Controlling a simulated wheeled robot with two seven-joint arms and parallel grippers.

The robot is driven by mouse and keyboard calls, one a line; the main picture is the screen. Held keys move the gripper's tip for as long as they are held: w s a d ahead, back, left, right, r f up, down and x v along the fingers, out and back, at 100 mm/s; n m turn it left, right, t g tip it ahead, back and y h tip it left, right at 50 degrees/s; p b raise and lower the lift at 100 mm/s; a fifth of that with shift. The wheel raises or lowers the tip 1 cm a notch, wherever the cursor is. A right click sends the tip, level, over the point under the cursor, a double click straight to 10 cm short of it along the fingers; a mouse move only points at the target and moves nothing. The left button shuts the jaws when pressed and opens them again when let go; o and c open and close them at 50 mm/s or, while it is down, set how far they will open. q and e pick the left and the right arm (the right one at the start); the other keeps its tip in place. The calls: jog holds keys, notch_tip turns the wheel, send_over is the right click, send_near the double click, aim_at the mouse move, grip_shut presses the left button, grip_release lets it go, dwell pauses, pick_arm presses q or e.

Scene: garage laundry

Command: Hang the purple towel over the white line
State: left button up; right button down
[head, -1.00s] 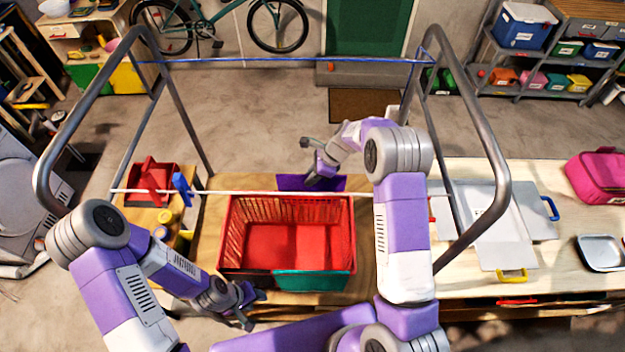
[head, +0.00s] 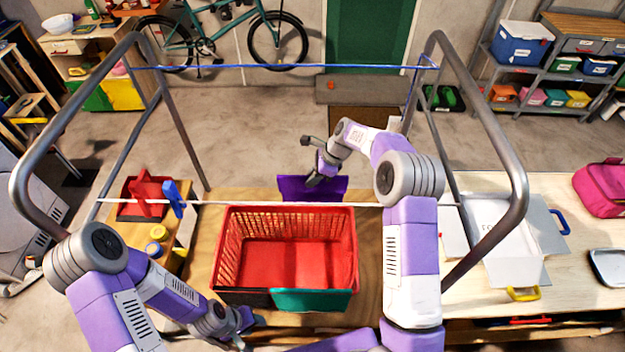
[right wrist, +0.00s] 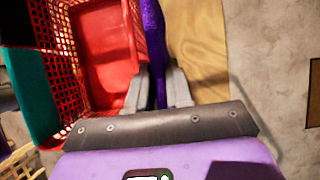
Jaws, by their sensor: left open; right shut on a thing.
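The purple towel (head: 296,189) hangs from my right gripper (head: 315,180) on the far side of the red basket, just behind the white line (head: 400,204) in the head view. The line runs across the frame near the basket's far rim. Its lower part is hidden behind the line and basket. In the right wrist view the towel (right wrist: 152,40) is a narrow strip pinched between the two fingers (right wrist: 155,88), beside the red basket (right wrist: 105,45). My left gripper (head: 240,328) is open and low, at the basket's front left.
A blue line (head: 280,67) spans the metal frame (head: 490,130) farther back. A teal piece (head: 312,300) covers part of the basket's front.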

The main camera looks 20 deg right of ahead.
jog(key=shift+r, duration=0.1)
jog(key=s+d+r+p, duration=0.2)
jog(key=s+r, duration=0.4)
jog(key=r, duration=0.4)
jog(key=s+d+r+p, duration=0.2)
jog(key=s+d+r, duration=0.2)
jog(key=r, duration=0.6)
jog(key=s+d+r+p, duration=0.3)
jog(key=s+r, duration=0.5)
jog(key=r, duration=0.2)
jog(key=shift+s+d+r, duration=0.35)
jog(key=shift+s, duration=0.1)
